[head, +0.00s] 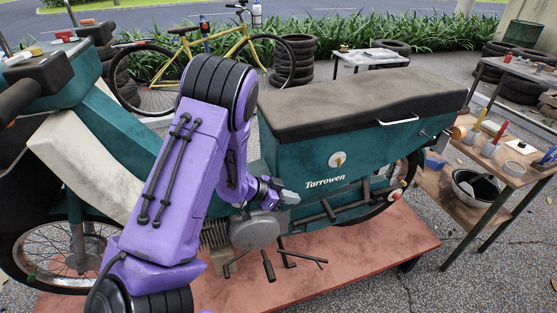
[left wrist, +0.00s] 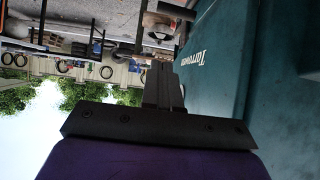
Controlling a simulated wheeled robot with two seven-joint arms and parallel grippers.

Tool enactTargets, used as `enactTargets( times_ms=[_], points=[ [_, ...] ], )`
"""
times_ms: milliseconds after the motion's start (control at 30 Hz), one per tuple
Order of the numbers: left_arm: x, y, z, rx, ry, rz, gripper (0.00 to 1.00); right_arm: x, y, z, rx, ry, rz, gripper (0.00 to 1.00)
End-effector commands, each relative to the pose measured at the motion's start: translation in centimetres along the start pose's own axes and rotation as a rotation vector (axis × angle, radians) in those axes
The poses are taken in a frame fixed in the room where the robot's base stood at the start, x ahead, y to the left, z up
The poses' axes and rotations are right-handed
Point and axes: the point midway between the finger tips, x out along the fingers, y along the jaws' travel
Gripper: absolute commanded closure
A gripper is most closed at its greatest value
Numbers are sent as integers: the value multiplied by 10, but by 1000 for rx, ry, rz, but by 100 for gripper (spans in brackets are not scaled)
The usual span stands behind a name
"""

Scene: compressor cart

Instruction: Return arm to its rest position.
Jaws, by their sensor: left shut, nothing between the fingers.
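My left arm, purple with black joints, reaches in from the lower left across the teal scooter (head: 300,150). My left gripper (head: 284,198) is in front of the scooter's side, low and left of the "Tarrowen" lettering. In the left wrist view the fingers (left wrist: 163,85) are together and empty, beside the teal panel (left wrist: 225,75). I cannot tell whether the fingertips touch the scooter. My right gripper is not in view. My forearm hides part of the scooter's middle.
The scooter stands on a low red platform (head: 350,250). A wooden workbench (head: 530,170) with tools and a bowl (head: 476,187) stands at the right. A yellow bicycle (head: 215,45), tyre stacks (head: 296,60) and a small table (head: 370,58) are behind. Paving at the lower right is clear.

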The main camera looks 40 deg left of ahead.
Motion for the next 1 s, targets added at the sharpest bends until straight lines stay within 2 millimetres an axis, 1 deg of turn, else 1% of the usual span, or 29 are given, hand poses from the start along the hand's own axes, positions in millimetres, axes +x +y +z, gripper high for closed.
enactTargets(
  times_ms=[33,100,200,300,567,600,667,767,800,867,900,967,1000],
  points=[
    [-12,0,-1,0,3,-3,100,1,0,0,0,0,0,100],
    [-26,0,-1,-1,2,-3,100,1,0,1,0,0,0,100],
    [-40,1,-1,0,1,-1,100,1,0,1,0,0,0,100],
    [-47,1,-1,0,1,-2,100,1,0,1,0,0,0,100],
    [-49,1,0,3,-1,-1,100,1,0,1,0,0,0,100],
    [-49,-1,-1,-1,2,-13,100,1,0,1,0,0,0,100],
    [-49,-9,-3,-27,18,-62,100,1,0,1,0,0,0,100],
    [-42,-21,-11,-146,84,-205,100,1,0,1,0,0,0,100],
    [-35,-21,-8,-217,99,-270,100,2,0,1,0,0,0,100],
    [-23,-13,12,-337,89,-367,100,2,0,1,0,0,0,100],
    [-16,-4,31,-419,67,-431,100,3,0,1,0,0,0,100],
    [-9,17,69,-538,2,-526,100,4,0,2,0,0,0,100],
    [-8,37,101,-612,-61,-590,100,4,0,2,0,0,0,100]
  ],
)
